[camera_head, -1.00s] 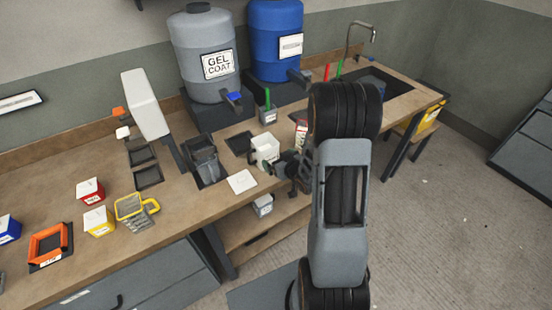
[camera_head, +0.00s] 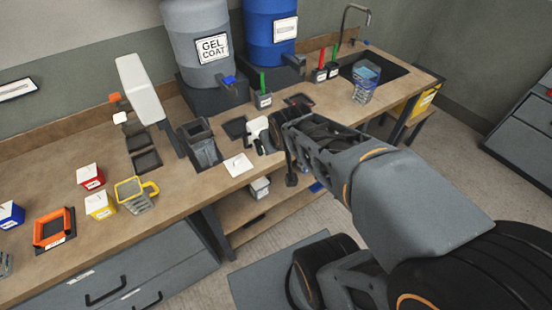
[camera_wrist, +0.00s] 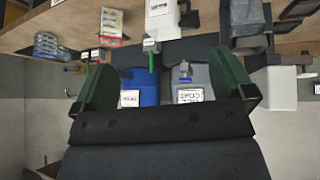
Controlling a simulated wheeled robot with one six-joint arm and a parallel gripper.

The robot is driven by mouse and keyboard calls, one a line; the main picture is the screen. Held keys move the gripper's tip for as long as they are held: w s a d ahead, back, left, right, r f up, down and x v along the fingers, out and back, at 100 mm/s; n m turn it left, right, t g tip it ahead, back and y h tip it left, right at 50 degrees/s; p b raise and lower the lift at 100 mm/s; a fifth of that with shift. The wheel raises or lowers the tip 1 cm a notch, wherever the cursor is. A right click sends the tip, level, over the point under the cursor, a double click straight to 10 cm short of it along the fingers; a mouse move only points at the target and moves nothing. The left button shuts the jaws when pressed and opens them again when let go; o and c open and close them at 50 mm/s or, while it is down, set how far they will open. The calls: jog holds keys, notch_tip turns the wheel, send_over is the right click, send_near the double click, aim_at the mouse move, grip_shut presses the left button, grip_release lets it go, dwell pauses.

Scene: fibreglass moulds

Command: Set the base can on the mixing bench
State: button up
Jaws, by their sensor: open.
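A white can (camera_head: 257,126), which I take to be the base can, stands upright on the wooden mixing bench (camera_head: 185,200). My arm partly hides it in the head view. In the wrist view the can (camera_wrist: 161,22) shows a label, too small to read, and a dark part at its side. My gripper (camera_head: 268,142) is at the front of the can, over the bench edge. In the wrist view its green fingers (camera_wrist: 168,85) are spread wide with nothing between them. The can lies beyond the fingertips, apart from them.
A grey gel coat drum (camera_head: 198,45) and a blue drum (camera_head: 270,30) stand behind. A clear bluish container (camera_head: 365,82) stands by the sink. Floor space is in front.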

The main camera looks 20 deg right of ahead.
jog(key=s+a+r+g+y, duration=0.1)
jog(key=s+a+r+g, duration=0.1)
jog(key=s+a, duration=0.2)
jog(key=s, duration=0.3)
jog(key=shift+s+r, duration=0.15)
jog(key=shift+r, duration=0.15)
jog(key=shift+f, duration=0.3)
